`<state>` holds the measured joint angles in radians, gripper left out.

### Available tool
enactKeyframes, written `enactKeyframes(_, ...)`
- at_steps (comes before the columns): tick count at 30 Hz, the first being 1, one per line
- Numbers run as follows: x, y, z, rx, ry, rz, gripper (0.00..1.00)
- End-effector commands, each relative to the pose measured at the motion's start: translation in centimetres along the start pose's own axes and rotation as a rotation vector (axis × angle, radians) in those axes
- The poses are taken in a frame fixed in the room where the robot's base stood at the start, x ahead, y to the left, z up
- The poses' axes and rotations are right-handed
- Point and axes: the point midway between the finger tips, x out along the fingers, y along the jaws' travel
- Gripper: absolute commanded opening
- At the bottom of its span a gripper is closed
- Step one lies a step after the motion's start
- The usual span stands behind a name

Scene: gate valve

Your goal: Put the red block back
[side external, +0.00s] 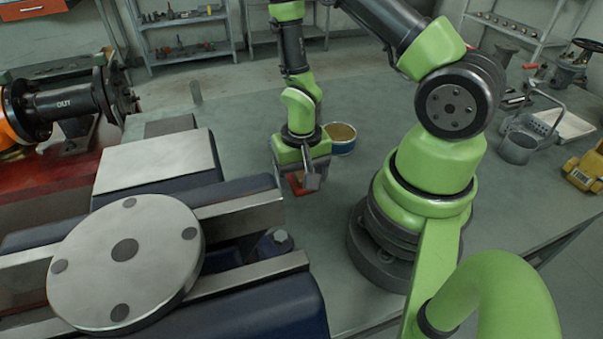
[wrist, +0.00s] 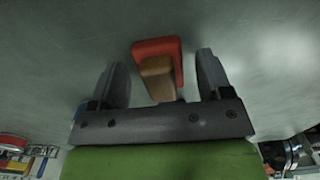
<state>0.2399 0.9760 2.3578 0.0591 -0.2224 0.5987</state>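The red block (side external: 297,186) is on the grey bench top in the side view, partly hidden by my gripper (side external: 308,182), which points down over it. In the wrist view the red block (wrist: 158,46) shows with a tan-brown part (wrist: 157,78) against it; I cannot tell if that is one of its own faces or a separate piece. My gripper (wrist: 162,65) is open there. Its two grey fingers stand on either side of the block, with a visible gap on each side. I cannot tell how far down the fingers reach.
A blue tin (side external: 341,139) stands just behind my gripper. A large vise-like fixture with a round flange plate (side external: 126,262) fills the left foreground. A black pipe assembly (side external: 65,103) lies at the left. A grey can (side external: 518,147) and a yellow item (side external: 586,172) are at the right.

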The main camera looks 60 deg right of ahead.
Motion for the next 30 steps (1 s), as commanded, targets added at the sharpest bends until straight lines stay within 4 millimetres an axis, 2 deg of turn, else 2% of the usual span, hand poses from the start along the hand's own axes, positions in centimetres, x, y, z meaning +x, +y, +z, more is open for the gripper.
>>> enactKeyframes(11, -0.7, 0.0, -0.1, 0.0, 0.002, -0.001, 0.71)
enactKeyframes(14, -1.8, -0.1, -0.1, 0.0, 0.004, -0.002, 0.71)
enactKeyframes(24, -7.7, -0.1, -0.2, 0.001, 0.009, -0.004, 0.71)
enactKeyframes(30, -10.6, -0.1, -0.1, 0.0, 0.008, -0.004, 0.71)
